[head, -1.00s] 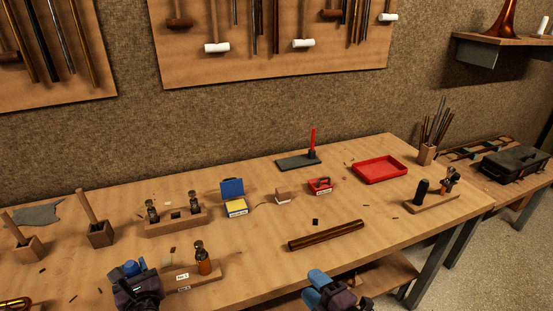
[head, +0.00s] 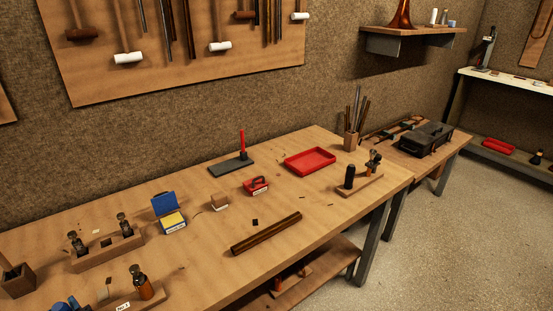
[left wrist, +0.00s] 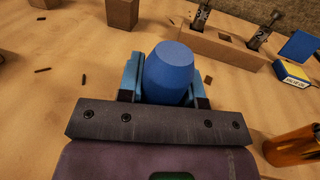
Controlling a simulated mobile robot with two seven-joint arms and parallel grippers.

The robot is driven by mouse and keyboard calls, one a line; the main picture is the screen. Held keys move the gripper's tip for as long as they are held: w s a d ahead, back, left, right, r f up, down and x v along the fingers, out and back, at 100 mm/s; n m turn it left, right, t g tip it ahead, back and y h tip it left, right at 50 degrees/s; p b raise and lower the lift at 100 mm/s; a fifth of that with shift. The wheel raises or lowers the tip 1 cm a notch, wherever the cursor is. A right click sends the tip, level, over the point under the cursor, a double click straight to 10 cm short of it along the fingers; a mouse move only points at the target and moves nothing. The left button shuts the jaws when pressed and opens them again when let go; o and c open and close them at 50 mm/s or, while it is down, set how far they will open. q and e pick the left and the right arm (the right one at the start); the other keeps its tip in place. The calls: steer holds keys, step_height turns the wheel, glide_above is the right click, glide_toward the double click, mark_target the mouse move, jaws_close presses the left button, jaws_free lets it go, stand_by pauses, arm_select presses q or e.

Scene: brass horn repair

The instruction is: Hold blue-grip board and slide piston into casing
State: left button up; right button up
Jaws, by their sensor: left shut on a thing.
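The blue grip (left wrist: 170,62) stands between the two fingers of my left gripper (left wrist: 167,82) in the left wrist view, and the fingers are shut on it. In the head view only a blue bit of this spot (head: 66,304) shows at the bottom edge. The pale wooden board (head: 152,300) with a white label lies beside it, mostly cut off. An amber casing (head: 145,289) stands upright on the board, with a dark-topped piece at its upper end; how deep that piece sits I cannot tell. The casing also shows in the left wrist view (left wrist: 292,149). My right gripper is out of view.
A wooden rack (head: 108,254) holds two dark upright pieces. A blue-and-yellow box (head: 170,212), a red-handled block (head: 256,186), a dark brown bar (head: 266,233) and a red tray (head: 310,160) lie rightward.

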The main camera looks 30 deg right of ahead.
arm_select(q)
steer(key=o, duration=1.1)
steer(key=shift+o, duration=0.2)
steer(key=shift+s, duration=0.15)
